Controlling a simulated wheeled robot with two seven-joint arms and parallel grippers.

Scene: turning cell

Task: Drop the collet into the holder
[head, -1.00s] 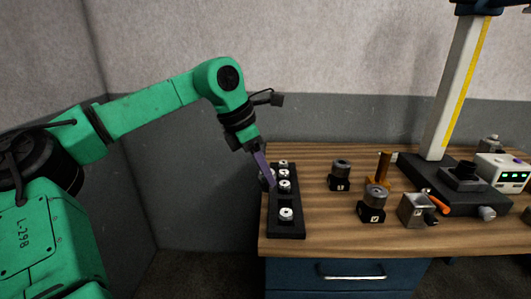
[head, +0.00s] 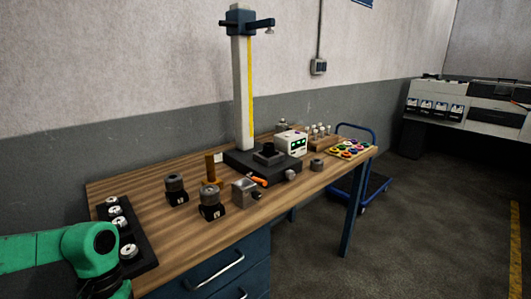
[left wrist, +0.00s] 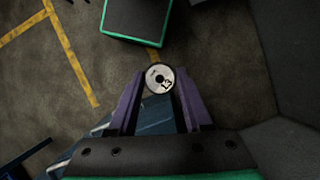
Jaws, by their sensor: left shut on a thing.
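The collet (left wrist: 160,78) is a silver disc with a hole and a dark number, seen end-on in the left wrist view. The purple fingers of my left gripper (left wrist: 161,84) are shut on it, one on each side. The floor shows behind it. In the head view my left arm is at the lower left and its gripper is out of sight. Two black square holders (head: 175,190) with round metal tops stand on the bench; the second holder (head: 211,207) is nearer the front edge. My right gripper is not in view.
A black rack (head: 138,237) with several collets lies at the bench's left end. A measuring column (head: 242,95), a grey metal block (head: 245,193), a brown post (head: 210,168) and a white display box (head: 291,143) stand on the bench. A blue trolley (head: 374,186) is beyond it.

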